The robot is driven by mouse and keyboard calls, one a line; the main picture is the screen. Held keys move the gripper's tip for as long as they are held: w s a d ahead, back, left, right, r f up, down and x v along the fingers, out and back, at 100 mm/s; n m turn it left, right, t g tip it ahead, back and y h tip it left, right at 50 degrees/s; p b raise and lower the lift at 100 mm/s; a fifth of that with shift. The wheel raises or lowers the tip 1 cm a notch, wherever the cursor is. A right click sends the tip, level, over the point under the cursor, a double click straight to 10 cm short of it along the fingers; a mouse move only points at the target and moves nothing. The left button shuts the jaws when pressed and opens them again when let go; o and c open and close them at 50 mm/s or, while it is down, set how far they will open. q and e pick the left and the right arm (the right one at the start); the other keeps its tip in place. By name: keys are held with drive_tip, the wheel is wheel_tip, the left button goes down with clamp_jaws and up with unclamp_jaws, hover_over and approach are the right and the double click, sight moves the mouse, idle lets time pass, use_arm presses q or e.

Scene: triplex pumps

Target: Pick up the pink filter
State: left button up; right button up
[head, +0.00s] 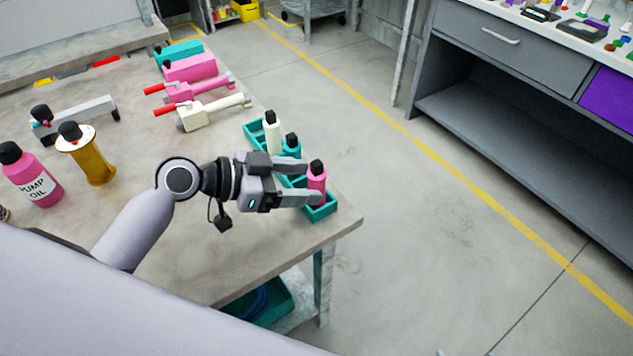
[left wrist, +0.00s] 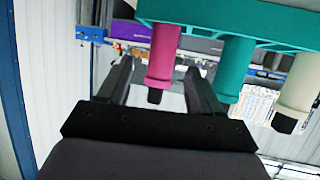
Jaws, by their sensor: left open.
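The pink filter (head: 317,180) is a small pink cylinder with a black cap, upright at the near end of a teal tray (head: 322,212) by the table's edge. A teal filter (head: 291,148) and a cream filter (head: 272,133) stand behind it in the same tray. My left gripper (head: 305,184) is open, with its fingers reaching to either side of the pink filter. In the left wrist view the pink filter (left wrist: 162,58) shows between the two open fingers (left wrist: 160,88), upside down in the picture. My right gripper is not in view.
On the table (head: 150,240) are a pink pump oil bottle (head: 36,180), an amber bottle (head: 88,158), a grey handled part (head: 80,115), and pink and cream pump parts (head: 210,110). The floor right of the table is clear. A grey workbench (head: 510,75) stands beyond.

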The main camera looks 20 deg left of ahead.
sight(325, 183)
use_arm(q)
drive_tip(key=shift+p+x, duration=0.4)
drive_tip(key=shift+x, duration=2.3)
drive_tip(key=shift+f, duration=0.1)
drive_tip(key=shift+c, duration=0.4)
drive_tip(key=c, duration=1)
